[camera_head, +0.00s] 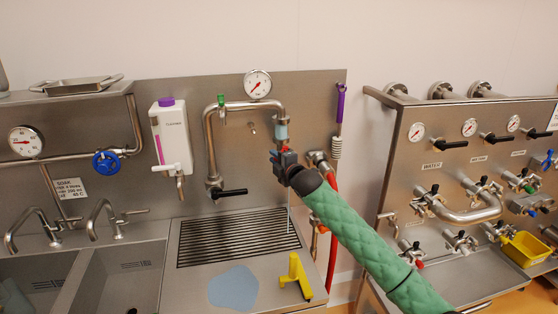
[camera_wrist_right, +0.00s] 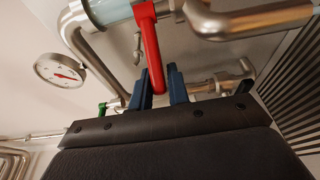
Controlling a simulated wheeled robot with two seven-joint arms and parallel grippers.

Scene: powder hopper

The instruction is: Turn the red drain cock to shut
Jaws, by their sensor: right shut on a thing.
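The red drain cock handle (camera_wrist_right: 151,45) fills the upper middle of the right wrist view. It hangs from a steel pipe with a pale blue clear section (camera_head: 281,131), and only a bit of red (camera_head: 286,150) shows in the head view. My right gripper (camera_head: 280,157) is at the lower end of this pipe. In the wrist view its two dark blue fingers (camera_wrist_right: 161,84) are on either side of the handle's lower end, shut on it. A thin pale line (camera_head: 289,215) runs down below the gripper to the drain grate. My left gripper is not in view.
A black-handled valve (camera_head: 232,193) and dial gauge (camera_head: 257,84) are close by on the steel panel. A red hose (camera_head: 331,220) hangs to the right. Below are the drain grate (camera_head: 238,242), blue cloth (camera_head: 233,288) and yellow tool (camera_head: 295,275). A valve panel (camera_head: 440,170) stands right.

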